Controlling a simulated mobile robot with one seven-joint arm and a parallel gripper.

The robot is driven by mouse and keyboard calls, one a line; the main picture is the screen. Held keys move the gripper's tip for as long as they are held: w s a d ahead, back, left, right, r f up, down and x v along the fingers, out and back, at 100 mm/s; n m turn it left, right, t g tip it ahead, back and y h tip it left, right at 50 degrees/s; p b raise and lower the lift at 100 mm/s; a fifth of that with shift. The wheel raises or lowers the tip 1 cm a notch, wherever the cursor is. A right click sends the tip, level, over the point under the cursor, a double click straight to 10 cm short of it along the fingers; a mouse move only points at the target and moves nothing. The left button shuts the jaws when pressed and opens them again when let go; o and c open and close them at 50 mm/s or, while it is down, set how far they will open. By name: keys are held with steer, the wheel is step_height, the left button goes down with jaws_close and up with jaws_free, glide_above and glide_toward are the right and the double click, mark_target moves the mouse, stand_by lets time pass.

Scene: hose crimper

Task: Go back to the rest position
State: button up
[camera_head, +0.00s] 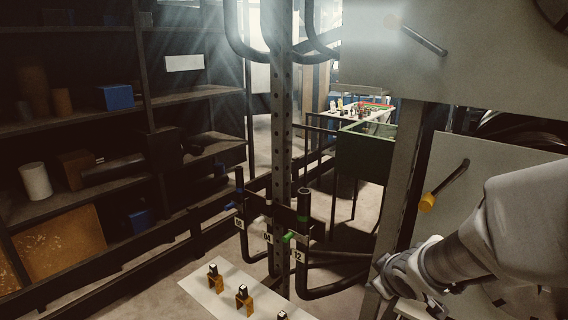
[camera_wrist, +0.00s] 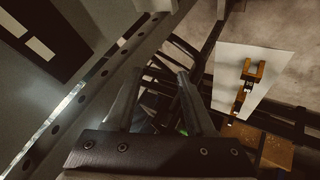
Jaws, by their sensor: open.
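My arm comes in from the right in the head view, in front of a pale machine panel. Black hoses and bars of the rack lie beyond the fingertips.
A perforated post (camera_head: 281,150) carries bent black hoses with number tags. A white board (camera_head: 225,293) with several orange holders stands below, also in the wrist view (camera_wrist: 232,60). Dark shelves (camera_head: 110,112) line the left.

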steer(key=s+r+m+g+h+p, duration=0.15)
steer(key=s+r+m, duration=0.25)
steer(key=s+r, duration=0.6)
steer(key=s+a+r+m+g+y+p, duration=0.1)
steer(key=s+a+r, duration=0.4)
steer(key=s, duration=0.5)
steer(key=shift+a+m+y+p, duration=0.65)
steer(key=shift+a+m+p, duration=0.3)
steer(key=shift+m, duration=0.25)
